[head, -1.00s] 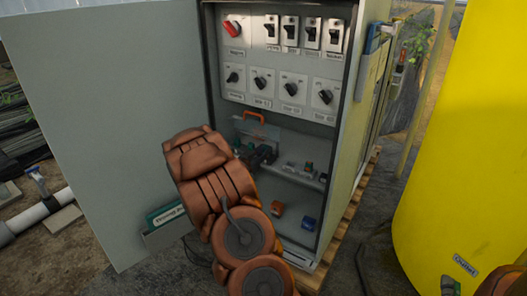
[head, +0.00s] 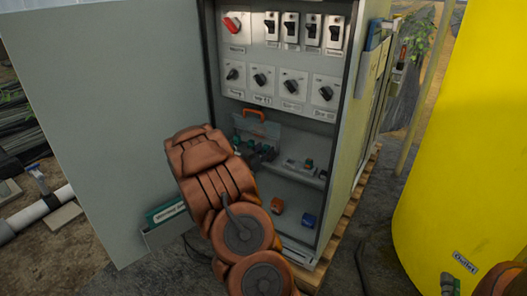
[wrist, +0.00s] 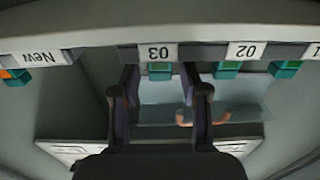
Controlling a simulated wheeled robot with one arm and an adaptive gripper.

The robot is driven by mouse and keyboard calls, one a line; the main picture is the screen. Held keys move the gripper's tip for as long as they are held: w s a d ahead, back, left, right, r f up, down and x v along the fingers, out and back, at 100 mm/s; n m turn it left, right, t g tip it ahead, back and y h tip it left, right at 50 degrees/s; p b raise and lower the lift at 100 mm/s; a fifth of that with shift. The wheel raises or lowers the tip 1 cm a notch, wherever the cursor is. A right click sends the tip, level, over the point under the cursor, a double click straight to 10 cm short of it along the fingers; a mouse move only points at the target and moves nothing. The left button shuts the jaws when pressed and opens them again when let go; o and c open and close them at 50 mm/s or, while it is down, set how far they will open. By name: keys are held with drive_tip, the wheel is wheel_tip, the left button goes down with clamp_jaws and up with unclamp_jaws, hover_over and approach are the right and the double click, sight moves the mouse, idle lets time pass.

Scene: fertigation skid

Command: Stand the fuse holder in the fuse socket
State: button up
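In the wrist view, several teal holder-like blocks sit along a grey rail. One teal block (wrist: 160,72) is at the label 03, another (wrist: 228,70) at 02, and a third (wrist: 285,69) is at the right edge. A teal-and-orange piece (wrist: 15,77) sits by the label New. I cannot tell which position is the fuse socket. My gripper (wrist: 160,88) is open, its dark fingers apart on either side of the 03 block, with no clear contact. In the head view my gripper (head: 262,154) is inside the cabinet, partly hidden by my arm.
The cabinet (head: 355,150) has switches and knobs above the rail shelf. A clear case with an orange handle (head: 254,112) stands behind my gripper. An orange box (head: 277,206) and a blue box (head: 308,220) lie below. The open door (head: 100,120) is at left, a yellow tank (head: 460,150) at right.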

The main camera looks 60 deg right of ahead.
drive_tip(key=shift+o, duration=0.3)
drive_tip(key=shift+a, duration=0.15)
drive_tip(key=shift+a, duration=0.3)
drive_tip(key=a, duration=1.1)
drive_tip(key=shift+s, duration=0.25)
